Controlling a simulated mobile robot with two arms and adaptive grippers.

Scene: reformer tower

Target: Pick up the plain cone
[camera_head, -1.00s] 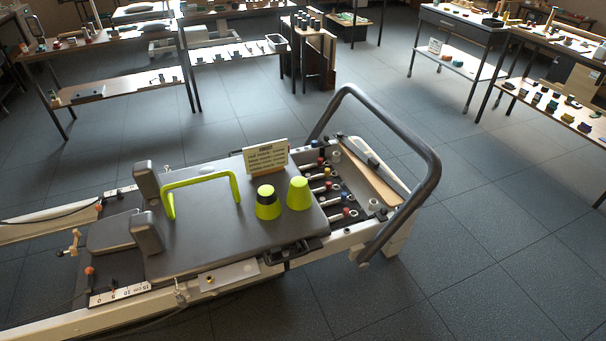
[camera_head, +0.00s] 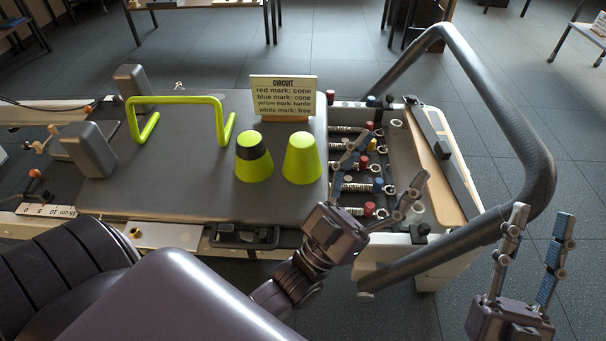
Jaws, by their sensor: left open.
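The plain cone (camera_head: 302,162) is yellow-green all over and stands upright on the grey padded carriage (camera_head: 190,185), near its right edge. A second yellow-green cone with a dark band (camera_head: 253,160) stands just left of it. My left gripper (camera_head: 385,166) is open and empty, right of the plain cone and over the spring area, apart from the cone. Its fingers point away from me. My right gripper (camera_head: 543,214) is open and empty at the lower right, outside the curved bar and far from the cones.
A circuit sign (camera_head: 283,98) stands behind the cones. A yellow-green hurdle (camera_head: 178,100) stands on the carriage to the left. A thick dark curved bar (camera_head: 500,100) rises at the right. Springs with coloured ends (camera_head: 362,186) lie right of the carriage. Tables stand at the back.

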